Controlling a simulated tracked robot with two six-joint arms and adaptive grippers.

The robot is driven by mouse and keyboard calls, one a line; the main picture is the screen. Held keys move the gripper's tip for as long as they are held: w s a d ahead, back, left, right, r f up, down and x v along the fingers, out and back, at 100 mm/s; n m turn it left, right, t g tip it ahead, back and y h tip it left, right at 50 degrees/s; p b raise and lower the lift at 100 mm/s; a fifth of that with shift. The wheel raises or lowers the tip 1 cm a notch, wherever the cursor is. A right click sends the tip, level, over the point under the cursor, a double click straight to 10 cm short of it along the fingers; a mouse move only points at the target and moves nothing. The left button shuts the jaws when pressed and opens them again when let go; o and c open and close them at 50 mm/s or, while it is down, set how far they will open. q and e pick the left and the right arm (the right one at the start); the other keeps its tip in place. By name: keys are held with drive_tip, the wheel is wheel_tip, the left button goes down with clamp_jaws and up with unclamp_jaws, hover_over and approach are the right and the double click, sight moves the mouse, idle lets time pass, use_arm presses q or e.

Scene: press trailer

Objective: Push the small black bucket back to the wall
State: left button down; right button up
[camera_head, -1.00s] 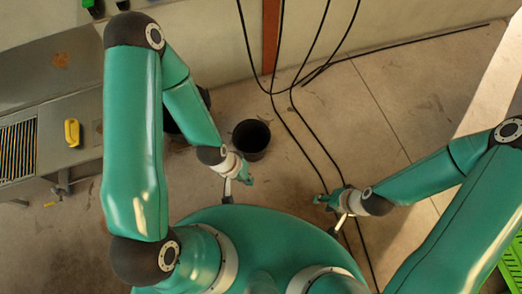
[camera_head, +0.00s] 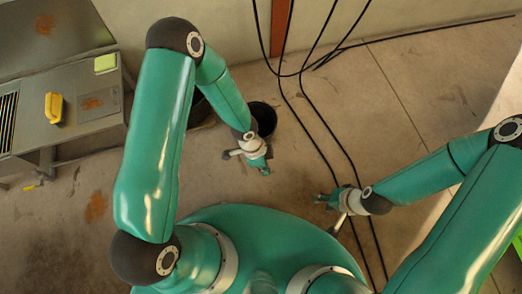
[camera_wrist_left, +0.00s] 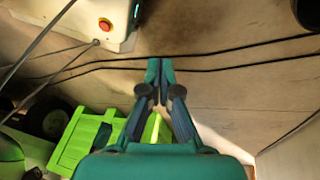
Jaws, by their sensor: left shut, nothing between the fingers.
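The small black bucket (camera_head: 265,117) stands on the floor just beyond my left gripper, short of the back wall. My left wrist and forearm cover part of its left and near side. My left gripper (camera_head: 263,170) is on the near side of the bucket. Its fingers are together and empty, as the left wrist view also shows (camera_wrist_left: 160,66). A dark round edge (camera_wrist_left: 308,12) in the top right corner of that view may be the bucket. My right gripper (camera_head: 324,198) is further right, apart from the bucket; its finger opening is too small to judge.
The back wall (camera_head: 360,22) has black cables (camera_head: 301,95) running down it and across the floor. A larger dark container (camera_head: 198,108) is partly hidden behind my left arm. A metal bench (camera_head: 88,100) stands at left. Floor on the right (camera_head: 420,90) is mostly clear.

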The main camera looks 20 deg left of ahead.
use_arm(q)
drive_tip(key=w+a+f+m+t+y+b, duration=0.1)
drive_tip(key=w+a+f+m+y+b, duration=0.1)
drive_tip(key=w+f+m+b, duration=0.5)
drive_tip(key=w+a+f+m+t+y+b, duration=0.2)
drive_tip(key=w+a+f+m+b, duration=0.3)
drive_tip(key=f, duration=1.5)
drive_tip(key=shift+w+m+t+y+b, duration=0.4)
drive_tip(key=shift+w+m+b, duration=1)
drive_tip(key=shift+w+b, duration=2.05)
use_arm(e)
wheel_tip(320, 180, down, 21)
drive_tip(key=p, duration=0.1)
use_arm(q)
drive_tip(key=shift+w+a, duration=0.1)
drive_tip(key=shift+w, duration=0.55)
use_arm(e)
drive_tip(key=shift+r, duration=0.1)
